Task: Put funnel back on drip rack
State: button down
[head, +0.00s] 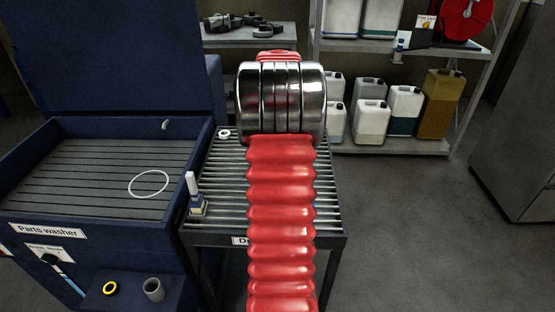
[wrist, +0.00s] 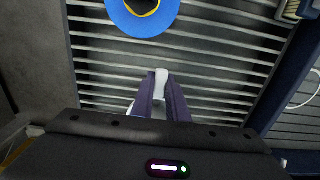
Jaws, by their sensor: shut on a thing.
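In the head view the drip rack (head: 225,160) is a slatted metal table beside the parts washer. My arm hangs over it and hides my gripper and the middle of the rack. In the wrist view my gripper (wrist: 161,85) points down over the slats (wrist: 215,70) and is shut on a small white piece (wrist: 161,77), mostly hidden between the fingers. I cannot tell whether this piece is part of the funnel. A round blue thing (wrist: 120,20) with a dark middle and a yellow arc shows beyond the fingertips, cut by the top edge.
The parts washer (head: 45,160) stands left of the rack, with a white ring (head: 133,187) on it. A small white-topped item (head: 194,190) and a pale ring (head: 224,134) are on the rack's left side. Shelves with several jugs (head: 371,122) stand behind. Floor at right is clear.

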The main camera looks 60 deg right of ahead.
jog(key=shift+f, duration=1.45)
jog(key=c, duration=1.7)
grip_release()
jog(key=shift+f, duration=0.1)
jog(key=shift+c, duration=0.2)
notch_tip(320, 180, up, 12)
jog(key=shift+r, duration=0.1)
jog(key=shift+a, duration=0.1)
